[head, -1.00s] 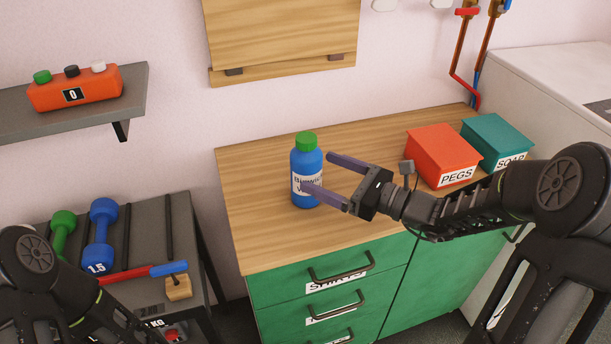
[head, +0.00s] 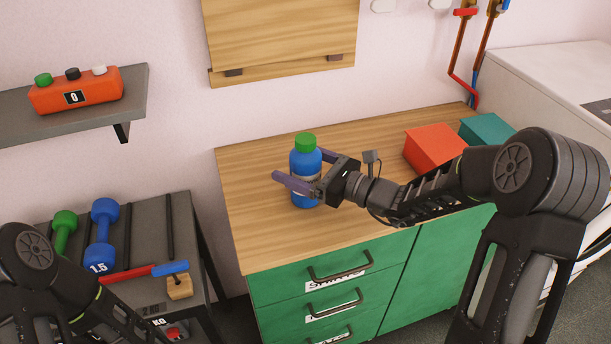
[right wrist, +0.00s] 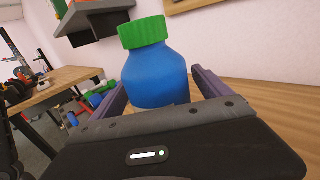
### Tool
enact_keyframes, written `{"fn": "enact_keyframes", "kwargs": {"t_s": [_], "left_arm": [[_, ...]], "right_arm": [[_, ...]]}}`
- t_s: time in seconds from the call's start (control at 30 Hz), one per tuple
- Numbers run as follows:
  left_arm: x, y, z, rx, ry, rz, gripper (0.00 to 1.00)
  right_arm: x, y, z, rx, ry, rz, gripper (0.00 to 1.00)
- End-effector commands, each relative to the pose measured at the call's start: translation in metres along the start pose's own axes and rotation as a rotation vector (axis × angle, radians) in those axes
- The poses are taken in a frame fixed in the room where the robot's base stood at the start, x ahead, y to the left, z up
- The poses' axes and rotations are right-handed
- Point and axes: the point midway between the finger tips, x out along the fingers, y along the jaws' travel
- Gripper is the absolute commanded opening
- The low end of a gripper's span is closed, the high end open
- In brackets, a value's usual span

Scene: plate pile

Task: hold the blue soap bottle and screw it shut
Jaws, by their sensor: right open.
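The blue soap bottle (head: 304,165) stands upright on the wooden counter with its green cap (head: 305,142) on top. Whether the cap is tight cannot be told. My right gripper (head: 298,166) is open, with one purple finger in front of the bottle and the other behind it. In the right wrist view the blue bottle (right wrist: 156,76) and its green cap (right wrist: 144,32) stand between the two spread fingers. The front finger hides part of the bottle's label. My left arm shows at the lower left, but its gripper is out of view.
The wooden counter (head: 250,215) is clear around the bottle. An orange box (head: 435,147) and a teal box (head: 486,130) stand at its right. A rack with a blue dumbbell (head: 101,235) and a hammer is at the left, below a shelf (head: 130,95).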

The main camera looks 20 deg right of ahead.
Motion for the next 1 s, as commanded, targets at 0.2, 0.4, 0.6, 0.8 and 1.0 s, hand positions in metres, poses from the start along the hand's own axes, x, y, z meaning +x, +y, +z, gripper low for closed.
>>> {"fn": "enact_keyframes", "kwargs": {"t_s": [0.2,0.4,0.6,0.8,1.0], "left_arm": [[-0.0013,0.0005,0.0001,0.0,0.0,0.0,0.88],[-0.0012,0.0005,0.0001,0.0,0.0,0.0,0.88],[-0.0012,0.0004,0.0001,0.0,0.0,0.0,0.88],[-0.0012,0.0005,0.0001,0.0,0.0,0.0,0.88],[-0.0012,0.0004,0.0001,0.0,0.0,0.0,0.88]], "right_arm": [[0.0091,0.0001,-0.0002,0.0,0.0,0.0,0.88],[0.0087,0.0,-0.0002,0.0,0.0,0.0,0.88],[0.0085,0.0,-0.0002,0.0,0.0,0.0,0.88],[0.0085,0.0,-0.0002,0.0,0.0,0.0,0.8],[0.0085,0.0,-0.0002,0.0,0.0,0.0,0.64]]}}
